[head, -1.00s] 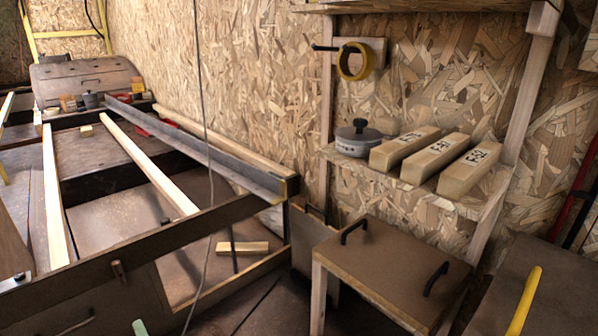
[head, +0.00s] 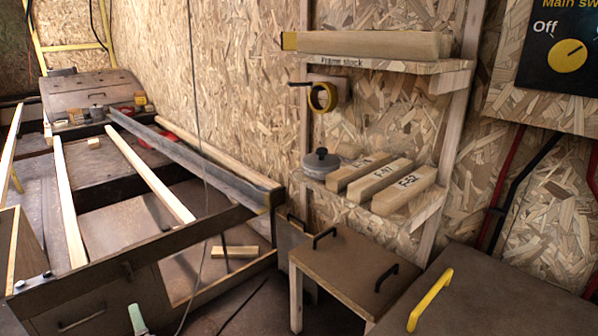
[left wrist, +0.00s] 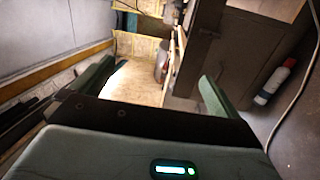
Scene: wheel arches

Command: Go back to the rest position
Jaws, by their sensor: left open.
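My left gripper (left wrist: 155,88) shows in the left wrist view, its two green fingers wide apart with nothing between them. A pale floor-like surface and a wooden panel lie beyond the fingers. In the head view a small pale green piece (head: 138,320) shows at the bottom edge; I cannot tell whether it is part of my gripper. My right gripper is in neither view. No object is held in the gripper that I see.
Long rails and a dark beam (head: 190,155) span the workbench at left. A shelf with several wooden blocks (head: 404,189) and a grey pot (head: 321,163) stands at right. A lidded box (head: 342,268) and a yellow-handled lid (head: 500,285) are in front. A bottle (left wrist: 273,83) lies in the left wrist view.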

